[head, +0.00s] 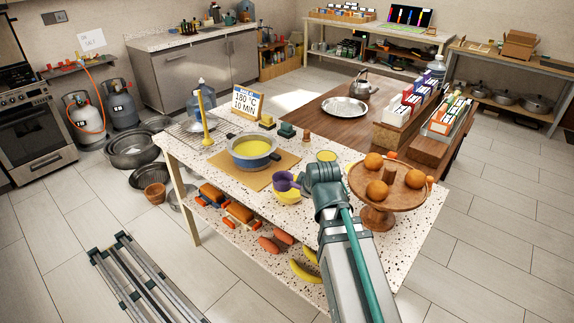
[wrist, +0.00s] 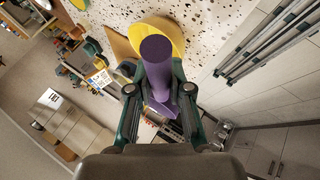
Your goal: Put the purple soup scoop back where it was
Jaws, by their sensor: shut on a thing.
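The purple soup scoop (head: 284,181) is held by my gripper (head: 304,181) over the speckled table. In the wrist view, the scoop (wrist: 158,70) stands between the two fingers of my gripper (wrist: 157,88), which is shut on it. Its round purple end covers part of a yellow round thing (wrist: 178,36). In the head view this yellow thing (head: 289,197) sits right below the scoop; I cannot tell whether they touch.
A yellow ladle (head: 205,118) stands upright at the table's left. A sign (head: 246,103) and small blocks are behind the pot. A lower shelf (head: 232,237) holds food.

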